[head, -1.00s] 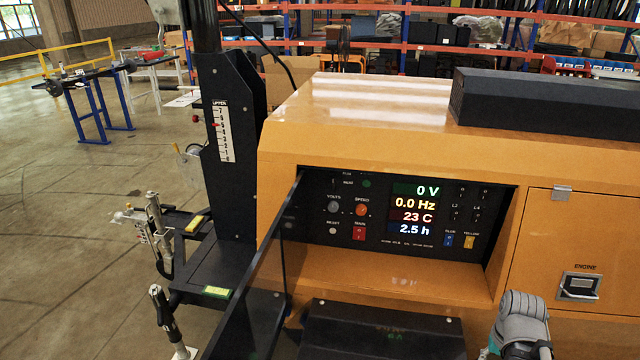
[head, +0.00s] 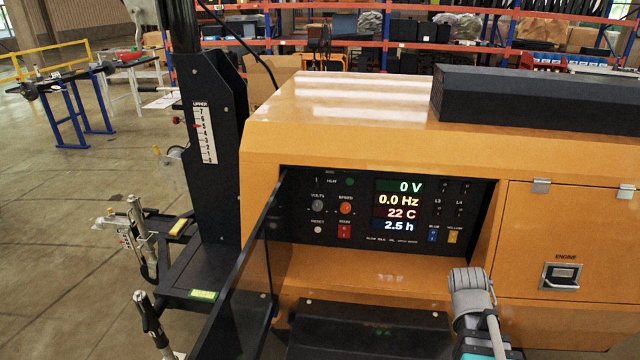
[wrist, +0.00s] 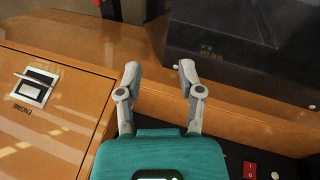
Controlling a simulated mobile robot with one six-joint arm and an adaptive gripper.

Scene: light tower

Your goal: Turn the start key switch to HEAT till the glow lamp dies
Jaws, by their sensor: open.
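The black control panel (head: 365,240) sits recessed in the orange machine. The small start key switch (head: 317,181) is at its upper left, beside a HEAT label; its exact position is too small to read. A dim green lamp (head: 350,182) is right of the label; I cannot tell whether it is lit. The display (head: 397,207) reads 0 V, 0.0 Hz, 22 C and 2.5 h. My gripper (wrist: 158,68) is open and empty in the wrist view, near the orange housing and away from the key switch. The head view shows my grey wrist at lower right.
A dark panel door (head: 238,285) stands open left of the panel. A black box (head: 355,333) juts out below it. An engine latch (head: 561,276) is on the orange door at right, also in the wrist view (wrist: 35,87).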

